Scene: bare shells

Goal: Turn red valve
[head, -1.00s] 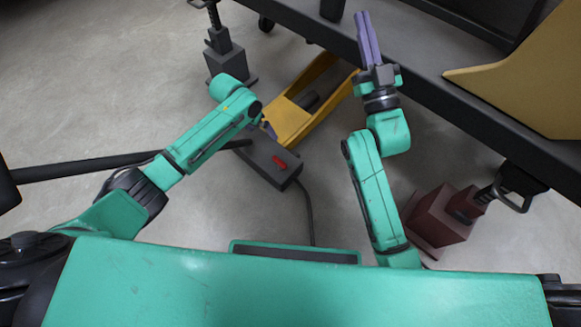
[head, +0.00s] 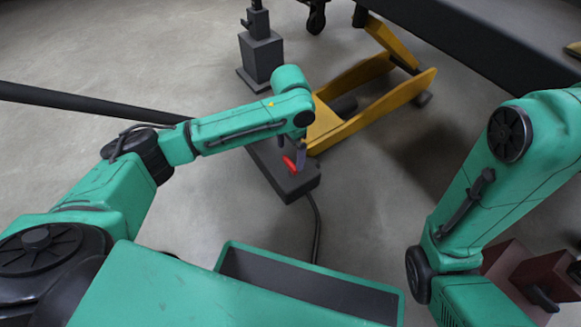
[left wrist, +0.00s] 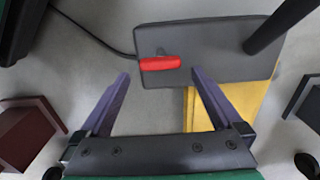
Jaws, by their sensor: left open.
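The red valve (head: 289,165) is a small red handle on top of a dark grey box (head: 300,186) on the floor. In the left wrist view the red valve (left wrist: 160,63) lies crosswise on the box, just beyond and between my fingertips. My left gripper (head: 301,155) is mostly hidden behind its own wrist in the head view, with a purple finger showing beside the valve. In the left wrist view my left gripper (left wrist: 160,75) is open and empty; whether a finger touches the valve cannot be told. My right gripper is out of view.
A yellow jack frame (head: 365,95) stands right behind the box. A black pole (head: 85,102) runs into the box from the left, and a cable (head: 317,225) leaves it. A grey stand (head: 262,58) is behind. A dark raised platform (head: 470,45) crosses the upper right.

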